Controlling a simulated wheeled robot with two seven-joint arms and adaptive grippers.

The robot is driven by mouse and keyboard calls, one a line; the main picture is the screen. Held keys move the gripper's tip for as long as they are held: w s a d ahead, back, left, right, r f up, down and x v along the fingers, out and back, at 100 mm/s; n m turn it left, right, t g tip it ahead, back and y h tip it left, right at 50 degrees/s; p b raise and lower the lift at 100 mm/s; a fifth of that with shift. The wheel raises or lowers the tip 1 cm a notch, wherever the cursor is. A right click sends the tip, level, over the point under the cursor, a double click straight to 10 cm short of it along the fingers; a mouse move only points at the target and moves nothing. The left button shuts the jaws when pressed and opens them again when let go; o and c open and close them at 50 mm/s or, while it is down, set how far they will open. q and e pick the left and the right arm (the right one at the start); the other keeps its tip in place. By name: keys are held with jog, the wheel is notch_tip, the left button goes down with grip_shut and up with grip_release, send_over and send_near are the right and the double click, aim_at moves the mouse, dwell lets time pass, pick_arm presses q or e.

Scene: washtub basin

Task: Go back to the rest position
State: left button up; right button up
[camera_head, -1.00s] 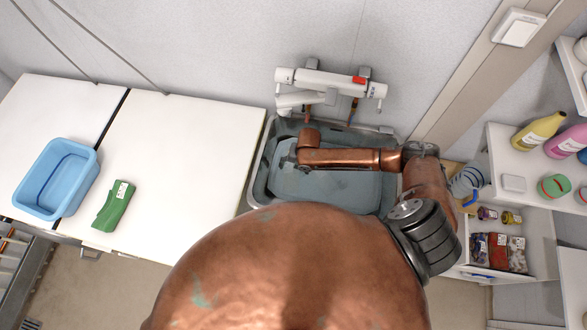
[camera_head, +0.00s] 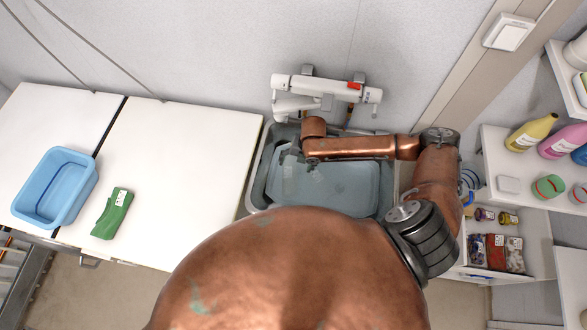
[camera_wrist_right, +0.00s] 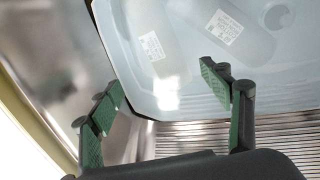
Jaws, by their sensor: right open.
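My right arm reaches over the metal sink (camera_head: 254,178). My right gripper (camera_head: 290,157) hangs over the sink's left side and is small and partly hidden by its own wrist in the head view. In the right wrist view, the right gripper (camera_wrist_right: 163,84) is open, with green finger pads apart and nothing between them. Below and ahead of it is a pale grey-blue tub (camera_wrist_right: 120,28) inside the sink. The tub also shows in the head view (camera_head: 345,188). Pale items with white labels (camera_wrist_right: 228,28) appear inside it. My left gripper is not in view.
A white tap (camera_head: 318,84) stands behind the sink. On the white counter (camera_head: 190,150) to the left are a blue basin (camera_head: 58,188) and a green item (camera_head: 112,213). Right of the sink are shelves with a yellow bottle (camera_head: 531,132) and an open drawer of packets (camera_head: 495,252).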

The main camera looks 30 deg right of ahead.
jog(key=shift+v, duration=0.95)
jog(key=shift+s, duration=0.1)
